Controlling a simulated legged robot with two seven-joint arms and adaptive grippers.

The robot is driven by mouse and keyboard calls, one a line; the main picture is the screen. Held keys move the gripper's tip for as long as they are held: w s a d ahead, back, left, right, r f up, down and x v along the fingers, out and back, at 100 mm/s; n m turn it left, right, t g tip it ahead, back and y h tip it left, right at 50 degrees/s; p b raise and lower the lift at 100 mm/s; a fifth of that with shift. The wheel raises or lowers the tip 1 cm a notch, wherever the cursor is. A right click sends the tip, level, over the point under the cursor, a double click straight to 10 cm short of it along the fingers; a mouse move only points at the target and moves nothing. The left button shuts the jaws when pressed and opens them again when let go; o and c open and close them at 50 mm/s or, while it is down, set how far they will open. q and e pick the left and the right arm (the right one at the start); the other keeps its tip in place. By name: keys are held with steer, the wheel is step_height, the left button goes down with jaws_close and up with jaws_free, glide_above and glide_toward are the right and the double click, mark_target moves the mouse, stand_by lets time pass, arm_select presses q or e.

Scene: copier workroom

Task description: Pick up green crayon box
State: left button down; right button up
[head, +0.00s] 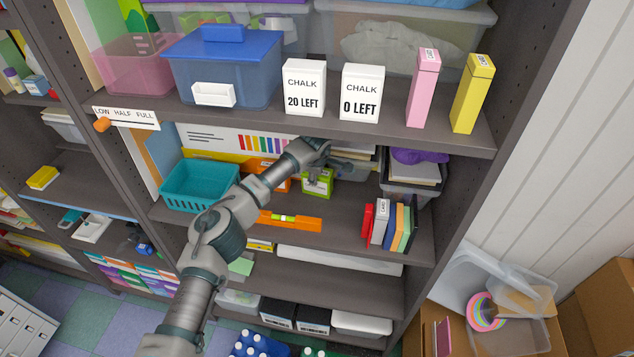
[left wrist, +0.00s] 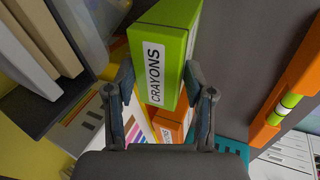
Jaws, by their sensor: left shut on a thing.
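The green crayon box (head: 318,186) is on the middle shelf level, in front of an orange box. In the left wrist view the green box (left wrist: 168,48) shows its white label reading CRAYONS. My left gripper (head: 322,168) reaches in from the left and is shut on the green box, with one finger on each side of it in the left wrist view (left wrist: 158,88). I cannot tell whether the box rests on the shelf or is slightly raised. My right gripper is not in view.
A teal basket (head: 198,187) stands to the left. An orange level (head: 290,220) lies near the shelf's front edge. Several upright books (head: 390,226) stand to the right. The upper shelf (head: 400,138) overhangs, holding chalk boxes and a blue-lidded bin (head: 222,66).

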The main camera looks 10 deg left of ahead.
arm_select(q)
steer(key=shift+s+a+f, duration=0.1)
steer(key=shift+f, duration=0.15)
